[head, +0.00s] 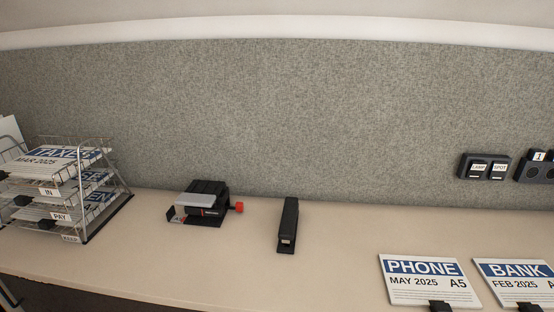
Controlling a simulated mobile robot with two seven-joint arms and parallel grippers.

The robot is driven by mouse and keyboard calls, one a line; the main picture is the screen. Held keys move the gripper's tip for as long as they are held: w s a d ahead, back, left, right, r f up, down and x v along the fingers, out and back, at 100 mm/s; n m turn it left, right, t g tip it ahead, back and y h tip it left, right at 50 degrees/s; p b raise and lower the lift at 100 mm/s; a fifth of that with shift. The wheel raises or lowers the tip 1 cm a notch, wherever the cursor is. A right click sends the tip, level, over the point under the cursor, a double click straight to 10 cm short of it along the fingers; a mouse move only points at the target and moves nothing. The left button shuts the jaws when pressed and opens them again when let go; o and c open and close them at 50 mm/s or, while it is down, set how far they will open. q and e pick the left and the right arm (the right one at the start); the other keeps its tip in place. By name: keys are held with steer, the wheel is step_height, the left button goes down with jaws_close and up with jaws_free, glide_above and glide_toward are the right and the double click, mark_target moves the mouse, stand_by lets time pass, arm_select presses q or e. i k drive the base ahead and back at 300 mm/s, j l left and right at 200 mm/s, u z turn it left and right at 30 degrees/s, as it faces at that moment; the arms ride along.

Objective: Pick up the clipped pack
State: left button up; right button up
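Two white paper packs with blue title bands lie flat on the desk at the lower right. The PHONE pack (428,290), marked MAY 2025 and A5, has a black clip (440,307) at its front edge. The BANK pack (516,291), marked FEB 2025, lies just right of it with a black clip (530,308) at its front edge, and its right side is cut off by the frame. I cannot tell which one the task means. Neither of my grippers is in view.
A wire tray rack (130,200) with IN and PAY tiers holding papers stands at the left. A black hole punch (203,190) with a red knob and a black stapler (288,222) stand mid-desk. Labelled switches (485,167) are on the grey panel. Desk is clear between stapler and packs.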

mark_target(524, 285)
steer(key=k+z, duration=0.1)
steer(key=z, duration=1.55)
steer(key=u, duration=2.25)
steer(key=z, duration=1.85)
